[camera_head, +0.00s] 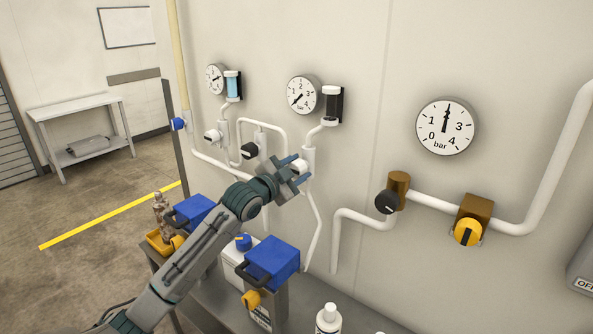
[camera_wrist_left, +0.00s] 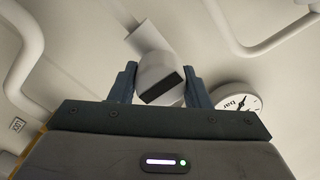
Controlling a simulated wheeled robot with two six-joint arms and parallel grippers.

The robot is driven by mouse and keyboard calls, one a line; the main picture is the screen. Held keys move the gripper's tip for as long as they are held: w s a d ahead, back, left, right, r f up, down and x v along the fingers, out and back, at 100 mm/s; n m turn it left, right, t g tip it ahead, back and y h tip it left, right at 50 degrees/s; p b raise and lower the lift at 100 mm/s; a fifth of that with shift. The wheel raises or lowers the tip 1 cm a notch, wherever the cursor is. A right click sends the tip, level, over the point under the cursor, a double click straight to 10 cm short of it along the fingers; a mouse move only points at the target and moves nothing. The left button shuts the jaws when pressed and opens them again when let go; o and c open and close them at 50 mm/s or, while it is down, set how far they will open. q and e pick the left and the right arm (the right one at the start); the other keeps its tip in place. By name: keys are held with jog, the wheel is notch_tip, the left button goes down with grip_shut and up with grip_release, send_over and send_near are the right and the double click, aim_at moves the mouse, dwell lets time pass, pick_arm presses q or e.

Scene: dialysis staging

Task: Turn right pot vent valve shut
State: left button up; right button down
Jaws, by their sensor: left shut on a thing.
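A white valve knob (camera_head: 300,165) sits on the white pipe below the right sight cylinder (camera_head: 332,106). My left gripper (camera_head: 298,173) is at this knob, its fingers on either side of it. My right gripper is not in view.
A similar white knob (camera_head: 211,135) and a black knob (camera_head: 249,150) are on pipes to the left. Gauges (camera_head: 304,95) hang above. A black knob (camera_head: 387,202) and a yellow knob (camera_head: 467,232) are to the right. Blue-topped boxes (camera_head: 272,260) stand below my arm.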

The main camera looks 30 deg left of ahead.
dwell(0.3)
pick_arm(q)
jog(key=o, duration=1)
jog(key=s+p, duration=0.1)
jog(key=s, duration=0.9)
jog(key=shift+s+a, duration=0.35)
jog(key=shift+s, duration=0.05)
